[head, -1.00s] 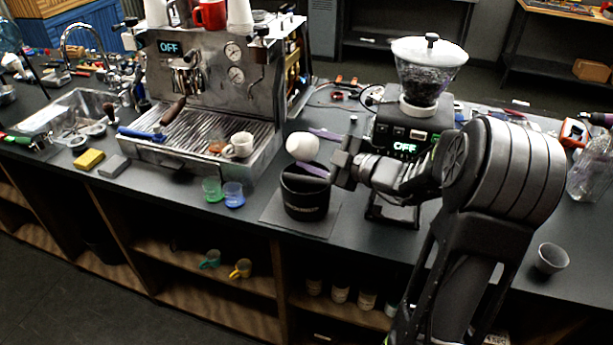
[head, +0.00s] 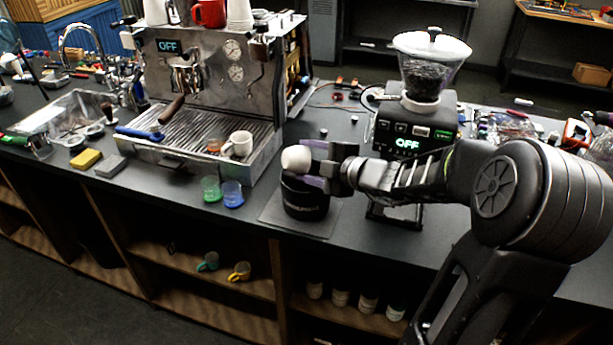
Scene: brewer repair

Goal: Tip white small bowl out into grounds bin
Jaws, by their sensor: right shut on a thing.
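The white small bowl (head: 296,158) is tilted on its side in my right gripper (head: 318,165), its rounded outside facing left. My right gripper is shut on it and holds it just above the grounds bin. The grounds bin (head: 305,206) is a black round container standing on a dark mat (head: 270,211) on the counter. The bowl and gripper cover most of the bin's opening, so its inside is hidden. I cannot tell whether anything is in the bowl. My left gripper does not show.
The espresso machine (head: 205,80) stands to the left, with a white cup (head: 238,145) on its tray. The grinder (head: 418,110) stands close behind my right arm.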

